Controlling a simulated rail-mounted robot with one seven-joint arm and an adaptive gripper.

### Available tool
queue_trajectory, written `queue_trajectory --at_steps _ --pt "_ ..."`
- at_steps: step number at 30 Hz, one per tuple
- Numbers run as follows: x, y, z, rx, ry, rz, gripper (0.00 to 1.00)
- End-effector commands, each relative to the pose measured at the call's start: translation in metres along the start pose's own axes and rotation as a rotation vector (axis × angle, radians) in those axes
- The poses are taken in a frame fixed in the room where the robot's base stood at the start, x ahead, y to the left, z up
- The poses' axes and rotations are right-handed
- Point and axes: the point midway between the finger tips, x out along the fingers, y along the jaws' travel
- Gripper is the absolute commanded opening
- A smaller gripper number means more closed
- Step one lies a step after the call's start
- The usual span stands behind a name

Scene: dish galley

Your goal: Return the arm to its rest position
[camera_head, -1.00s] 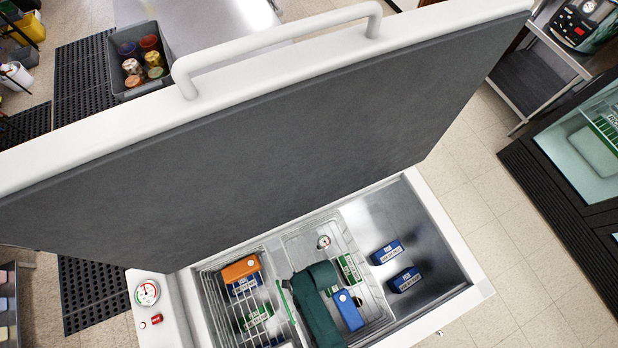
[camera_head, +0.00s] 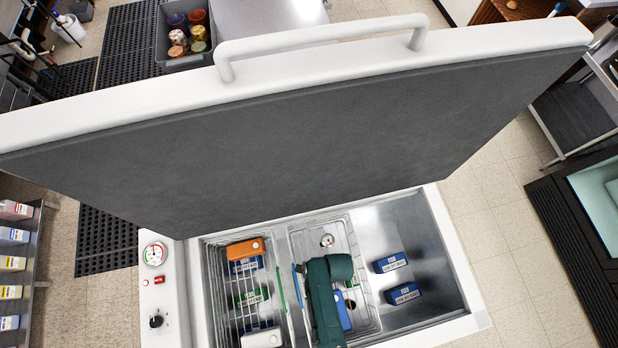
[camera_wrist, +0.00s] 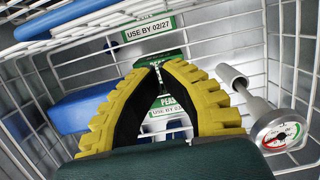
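My dark green arm end (camera_head: 322,300) reaches down into the open chest freezer (camera_head: 455,250), over the middle wire basket (camera_head: 358,240). In the wrist view my gripper (camera_wrist: 161,68) has yellow ribbed fingers with black inner pads. The fingertips come together, with a narrow wedge of space further back and nothing visibly held. Beyond the fingers lies a green-and-white peas box (camera_wrist: 168,104). A round dial thermometer (camera_wrist: 282,131) is close to the right finger. In the head view my fingers are hidden beneath the arm.
The raised freezer lid (camera_head: 300,140) with its white handle (camera_head: 320,42) stands behind my arm. A left wire basket (camera_head: 212,280) holds an orange box (camera_head: 245,248) and others. Blue boxes (camera_head: 390,262) lie on the freezer floor at right. Basket wires surround the gripper.

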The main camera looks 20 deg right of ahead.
Motion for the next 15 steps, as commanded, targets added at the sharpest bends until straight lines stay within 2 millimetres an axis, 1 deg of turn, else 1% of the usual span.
queue_trajectory --at_steps 1,3,6,10,15 --pt "-0.020 0.001 0.002 0.001 -0.001 -0.002 0.00" --pt "-0.036 0.001 0.001 0.001 -0.001 -0.001 0.00" --pt "-0.056 0.002 0.001 0.000 0.000 0.001 0.00" --pt "-0.070 0.001 0.001 0.000 0.000 0.002 0.00" --pt "-0.073 0.002 0.001 -0.001 0.000 0.004 0.00"
